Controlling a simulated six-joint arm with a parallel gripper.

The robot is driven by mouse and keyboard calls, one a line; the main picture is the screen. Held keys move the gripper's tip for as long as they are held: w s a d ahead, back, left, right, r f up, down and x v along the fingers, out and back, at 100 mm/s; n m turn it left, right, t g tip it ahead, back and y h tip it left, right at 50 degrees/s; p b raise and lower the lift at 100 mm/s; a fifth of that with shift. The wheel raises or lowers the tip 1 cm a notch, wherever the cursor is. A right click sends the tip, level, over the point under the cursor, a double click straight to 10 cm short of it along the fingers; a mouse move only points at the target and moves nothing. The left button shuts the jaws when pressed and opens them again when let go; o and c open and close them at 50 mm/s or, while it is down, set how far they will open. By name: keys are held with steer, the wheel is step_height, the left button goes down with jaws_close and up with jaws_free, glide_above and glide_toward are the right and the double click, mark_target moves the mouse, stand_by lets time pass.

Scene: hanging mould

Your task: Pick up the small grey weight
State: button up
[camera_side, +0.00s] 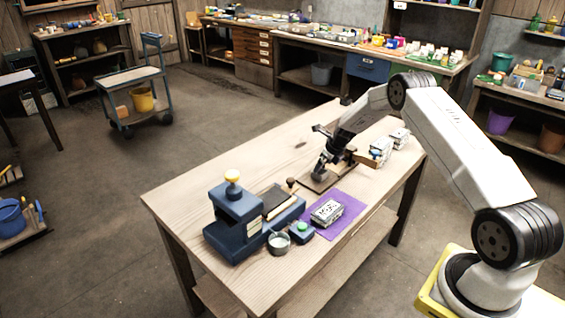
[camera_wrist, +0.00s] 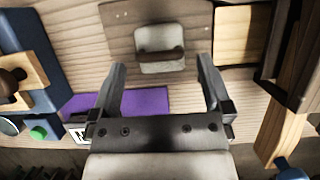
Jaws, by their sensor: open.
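A small pale grey block with a brown bar across its top, which looks like the grey weight (camera_wrist: 160,60), sits on a brown board (camera_wrist: 120,38) in the wrist view. My gripper (camera_wrist: 162,70) is open, its two fingers apart on either side below the block in the picture, with nothing between them. In the side view my gripper (camera_side: 322,166) is low over the brown board (camera_side: 316,185) on the workbench. The weight cannot be made out clearly there. Whether the fingers are level with it is hard to tell.
A blue press (camera_side: 236,222) with a yellow knob stands at the bench's near left. Beside it are a grey cup (camera_side: 279,244), a blue box with a green button (camera_side: 301,232) and a purple mat (camera_side: 350,210) bearing a metal block (camera_side: 327,212). The bench's far left is clear.

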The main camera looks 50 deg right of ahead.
steer(key=shift+x, duration=2.05)
jaws_close()
steer(key=shift+r, duration=0.2)
